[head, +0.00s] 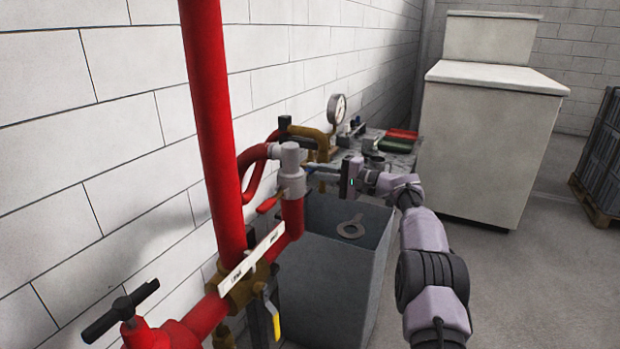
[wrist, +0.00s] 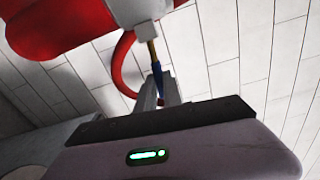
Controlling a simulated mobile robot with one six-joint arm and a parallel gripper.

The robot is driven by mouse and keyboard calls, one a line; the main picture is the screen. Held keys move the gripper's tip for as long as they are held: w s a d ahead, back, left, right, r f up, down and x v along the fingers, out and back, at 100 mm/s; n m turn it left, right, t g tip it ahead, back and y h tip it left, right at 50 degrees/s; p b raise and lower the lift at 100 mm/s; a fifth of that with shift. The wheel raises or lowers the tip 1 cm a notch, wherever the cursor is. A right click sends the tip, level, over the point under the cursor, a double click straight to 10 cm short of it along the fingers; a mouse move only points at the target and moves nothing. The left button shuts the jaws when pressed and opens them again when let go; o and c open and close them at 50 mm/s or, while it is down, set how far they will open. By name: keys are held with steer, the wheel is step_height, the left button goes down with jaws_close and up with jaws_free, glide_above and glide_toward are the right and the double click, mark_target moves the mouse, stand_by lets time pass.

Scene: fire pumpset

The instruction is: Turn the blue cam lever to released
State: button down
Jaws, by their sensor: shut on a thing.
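The blue cam lever (wrist: 156,70) shows in the wrist view as a thin rod with a blue sleeve, hanging from a pale grey coupling (wrist: 145,12) on a red pipe. My gripper (wrist: 163,90) is shut on the lower part of the lever, and its fingers hide some of it. In the head view my gripper (head: 316,173) reaches in from the right, level with the grey coupling (head: 291,172). The blue lever is too small there to make out clearly. A red lever (head: 268,204) sticks out on the coupling's near left side.
A tall red pipe (head: 208,110) and a yellow-handled valve (head: 271,315) stand nearer, left of my arm. A workbench with a gauge (head: 337,108) lies behind.

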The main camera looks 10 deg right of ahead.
steer(key=shift+r+n, duration=0.4)
steer(key=shift+n, duration=0.2)
steer(key=c, duration=1.8)
jaws_free()
steer(key=shift+o, duration=0.2)
steer(key=p+v, duration=0.2)
steer(key=v, duration=1.5)
steer(key=shift+s+d, duration=0.1)
